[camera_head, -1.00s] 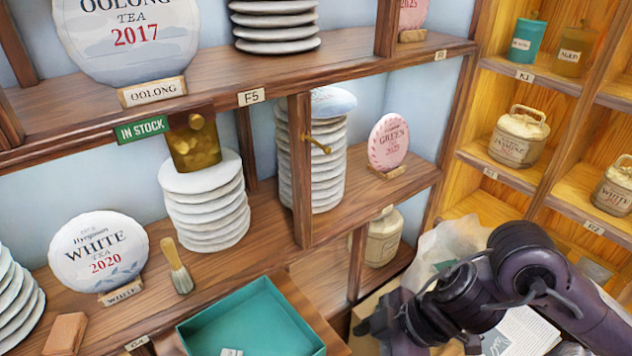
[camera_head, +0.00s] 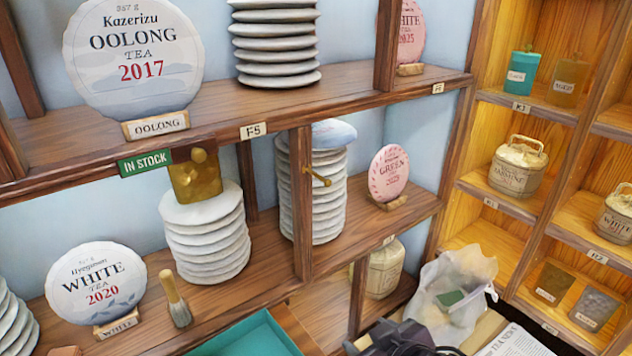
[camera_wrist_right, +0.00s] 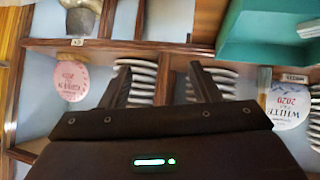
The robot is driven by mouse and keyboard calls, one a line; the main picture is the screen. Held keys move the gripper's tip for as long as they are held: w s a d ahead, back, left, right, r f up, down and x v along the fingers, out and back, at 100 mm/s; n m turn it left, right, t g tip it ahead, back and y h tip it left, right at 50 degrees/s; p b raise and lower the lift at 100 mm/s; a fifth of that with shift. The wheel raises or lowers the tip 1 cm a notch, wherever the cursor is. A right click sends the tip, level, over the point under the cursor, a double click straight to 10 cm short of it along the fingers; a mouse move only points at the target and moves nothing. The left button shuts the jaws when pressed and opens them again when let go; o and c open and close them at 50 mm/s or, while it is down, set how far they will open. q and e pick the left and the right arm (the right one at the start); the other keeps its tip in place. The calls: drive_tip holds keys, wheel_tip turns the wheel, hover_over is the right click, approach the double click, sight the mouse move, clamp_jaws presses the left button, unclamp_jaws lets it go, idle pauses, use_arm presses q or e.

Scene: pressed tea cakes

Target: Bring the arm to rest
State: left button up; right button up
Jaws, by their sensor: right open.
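My right arm shows only as a dark purple part at the bottom edge of the head view, low in front of the shelves and left of the newspaper (camera_head: 515,341). In the right wrist view my right gripper (camera_wrist_right: 162,82) has its two dark fingers spread apart with nothing between them. Stacks of pale tea cakes (camera_wrist_right: 185,90) show beyond the fingers, with no contact visible. My left gripper is not in view.
A teal drawer or box (camera_head: 250,338) is at the bottom centre. The wooden shelf holds a white tea cake (camera_head: 97,285), a brush (camera_head: 175,300), a cake stack (camera_head: 205,235) and a pink green-tea cake (camera_head: 388,173). A plastic bag (camera_head: 455,285) lies by the right cabinet.

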drive_tip(key=s+d+f+m+g+h, duration=0.4)
drive_tip(key=s+d+f+m+g, duration=0.15)
drive_tip(key=s+d+f, duration=0.5)
wheel_tip(320, 180, down, 30)
drive_tip(key=s+g+b, duration=0.1)
drive_tip(key=s+g, duration=0.1)
drive_tip(key=s, duration=0.1)
drive_tip(key=s+d+f, duration=0.1)
drive_tip(key=s+f, duration=0.8)
drive_tip(key=f, duration=0.1)
drive_tip(key=s+d+f+g, duration=0.1)
drive_tip(key=s+d+f, duration=0.1)
drive_tip(key=s+f, duration=0.8)
drive_tip(key=shift+s+d+n+b, duration=0.25)
drive_tip(key=shift+d+n+b, duration=0.05)
drive_tip(key=shift+n+b, duration=0.15)
